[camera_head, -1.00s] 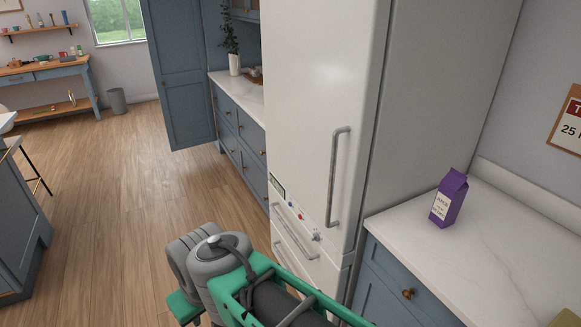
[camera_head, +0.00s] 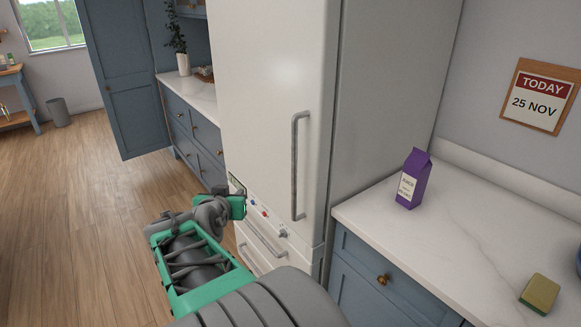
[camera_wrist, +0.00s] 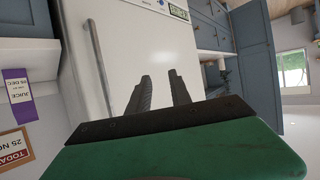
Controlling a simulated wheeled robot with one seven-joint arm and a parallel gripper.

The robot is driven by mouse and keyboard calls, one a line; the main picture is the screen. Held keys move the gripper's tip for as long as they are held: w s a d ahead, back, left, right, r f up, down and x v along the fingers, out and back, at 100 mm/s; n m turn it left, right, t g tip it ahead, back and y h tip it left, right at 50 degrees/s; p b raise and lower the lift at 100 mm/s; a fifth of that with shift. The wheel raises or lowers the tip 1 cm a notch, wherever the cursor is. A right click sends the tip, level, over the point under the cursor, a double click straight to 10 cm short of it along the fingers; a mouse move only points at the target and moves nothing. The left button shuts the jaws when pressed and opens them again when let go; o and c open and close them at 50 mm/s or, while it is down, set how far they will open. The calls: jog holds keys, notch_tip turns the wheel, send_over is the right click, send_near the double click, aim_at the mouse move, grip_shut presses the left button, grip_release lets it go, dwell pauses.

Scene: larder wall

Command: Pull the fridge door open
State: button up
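The tall white fridge (camera_head: 270,90) stands in the middle of the head view with its upper door shut. A long grey vertical bar handle (camera_head: 298,165) is on the right side of that door. In the wrist view the fridge door (camera_wrist: 145,45) fills the middle, and the handle (camera_wrist: 98,60) is left of my fingers. My gripper (camera_wrist: 160,82) has two dark fingers apart with nothing between them. In the head view my green hand is left of the handle, before the door, apart from the handle; its fingertips cannot be made out there.
A white counter (camera_head: 480,240) right of the fridge holds a purple juice carton (camera_head: 413,180) and a sponge (camera_head: 540,293). Lower drawer handles (camera_head: 262,238) are below the upper door. Blue cabinets (camera_head: 195,135) stand left. The wooden floor (camera_head: 70,200) at left is clear.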

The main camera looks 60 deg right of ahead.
aim_at(293, 156)
jog(key=s+d+r+m+g+h, duration=0.1)
jog(key=s+d+h, duration=0.1)
jog(key=d, duration=0.3)
jog(key=s+d+r+m+g+h, duration=0.1)
jog(key=s+d+r, duration=0.1)
jog(key=s+d, duration=0.2)
jog(key=s+d+r+m+g+h+p, duration=0.1)
jog(key=s+d+r+h, duration=0.1)
jog(key=d, duration=0.6)
jog(key=shift+s+d+h, duration=0.2)
jog(key=shift+s+h, duration=0.1)
jog(key=shift+s, duration=0.3)
jog(key=shift+w+d, duration=0.1)
jog(key=shift+d, duration=0.3)
grip_shut()
